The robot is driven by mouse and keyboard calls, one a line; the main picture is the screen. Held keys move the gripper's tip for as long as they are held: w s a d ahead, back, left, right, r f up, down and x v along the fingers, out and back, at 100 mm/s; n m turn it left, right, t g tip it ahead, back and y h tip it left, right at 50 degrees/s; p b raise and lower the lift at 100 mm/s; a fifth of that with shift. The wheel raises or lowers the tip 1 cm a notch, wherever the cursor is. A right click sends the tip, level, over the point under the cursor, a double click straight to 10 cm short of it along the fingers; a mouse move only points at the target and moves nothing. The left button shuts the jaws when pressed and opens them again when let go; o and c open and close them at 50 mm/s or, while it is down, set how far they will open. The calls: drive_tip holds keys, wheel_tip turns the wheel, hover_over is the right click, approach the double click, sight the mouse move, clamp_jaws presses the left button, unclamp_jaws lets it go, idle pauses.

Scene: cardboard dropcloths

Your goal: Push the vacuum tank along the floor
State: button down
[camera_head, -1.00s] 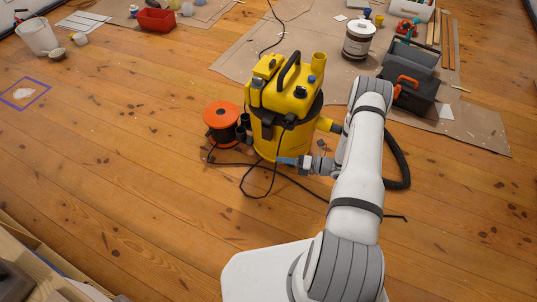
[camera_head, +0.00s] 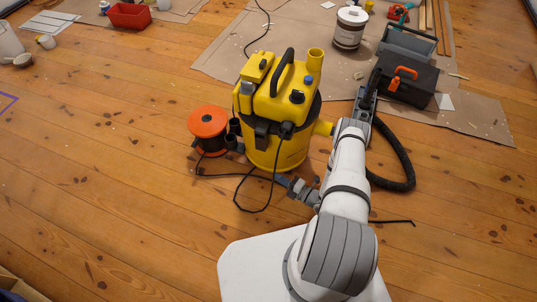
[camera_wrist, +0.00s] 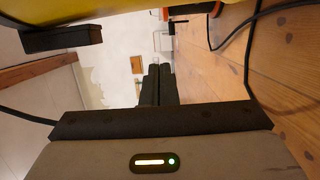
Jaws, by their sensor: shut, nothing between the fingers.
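The vacuum tank (camera_head: 280,108) is a yellow upright canister with a black top handle. It stands on the wooden floor in the middle of the head view, and part of it shows along the top of the wrist view (camera_wrist: 150,8). My gripper (camera_head: 283,180) is shut and empty, low at the near side of the tank. Its closed fingers show in the wrist view (camera_wrist: 158,72), below the tank's yellow side. Whether they touch the tank, I cannot tell.
An orange cable reel (camera_head: 208,122) stands just left of the tank. A black hose (camera_head: 402,160) curves at its right, and a black cord (camera_head: 238,195) lies in front. Behind are a brown dropcloth (camera_head: 225,62), a labelled tub (camera_head: 350,28) and a dark toolbox (camera_head: 408,78).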

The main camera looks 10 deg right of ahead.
drive_tip(key=w+a+b, duration=0.3)
drive_tip(key=w+a, duration=0.1)
drive_tip(key=w, duration=0.7)
